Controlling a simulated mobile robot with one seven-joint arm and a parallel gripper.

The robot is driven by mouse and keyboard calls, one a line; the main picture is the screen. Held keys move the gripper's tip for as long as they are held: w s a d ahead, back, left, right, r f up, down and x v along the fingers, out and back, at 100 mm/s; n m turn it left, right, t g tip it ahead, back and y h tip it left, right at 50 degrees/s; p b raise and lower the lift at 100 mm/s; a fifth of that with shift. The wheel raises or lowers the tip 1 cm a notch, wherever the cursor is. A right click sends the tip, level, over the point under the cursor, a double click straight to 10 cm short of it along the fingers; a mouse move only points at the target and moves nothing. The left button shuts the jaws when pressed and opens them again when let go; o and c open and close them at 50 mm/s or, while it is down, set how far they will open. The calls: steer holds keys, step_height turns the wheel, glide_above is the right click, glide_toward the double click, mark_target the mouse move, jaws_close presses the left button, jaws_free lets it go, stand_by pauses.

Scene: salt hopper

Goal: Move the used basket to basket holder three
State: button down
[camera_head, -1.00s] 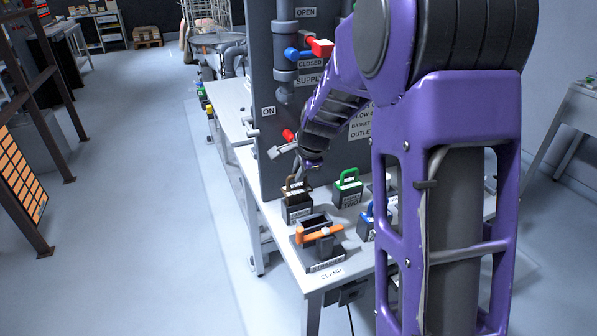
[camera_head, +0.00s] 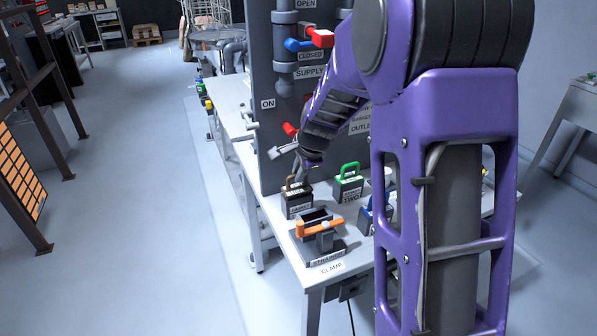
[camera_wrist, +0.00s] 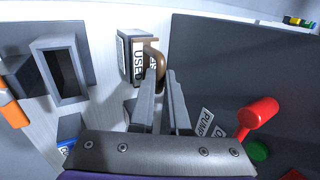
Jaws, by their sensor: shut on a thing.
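The used basket (camera_head: 297,203) is a dark box with a brown loop handle, upright at the near left part of the bench, behind the strainer. In the wrist view its white label reads USED (camera_wrist: 137,58). My gripper (camera_wrist: 161,76) is shut on the brown handle, and the fingers reach it from above. In the head view my gripper (camera_head: 299,177) is small and partly hidden by my arm. I cannot tell whether the basket touches the bench. No label for basket holder three can be read.
The empty strainer (camera_head: 325,249) with an orange clamp handle (camera_head: 318,229) stands in front of the basket. A green-handled basket (camera_head: 348,183) and a partly hidden blue-handled one (camera_head: 366,218) stand to the right. A tall grey panel (camera_head: 280,150) rises behind.

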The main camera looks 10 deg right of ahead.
steer(key=shift+f+b, duration=0.45)
steer(key=shift+f, duration=0.2)
steer(key=shift+c, duration=1.8)
jaws_free()
steer(key=shift+r, duration=0.2)
steer(key=shift+p+v, duration=1.85)
steer(key=shift+v, duration=1)
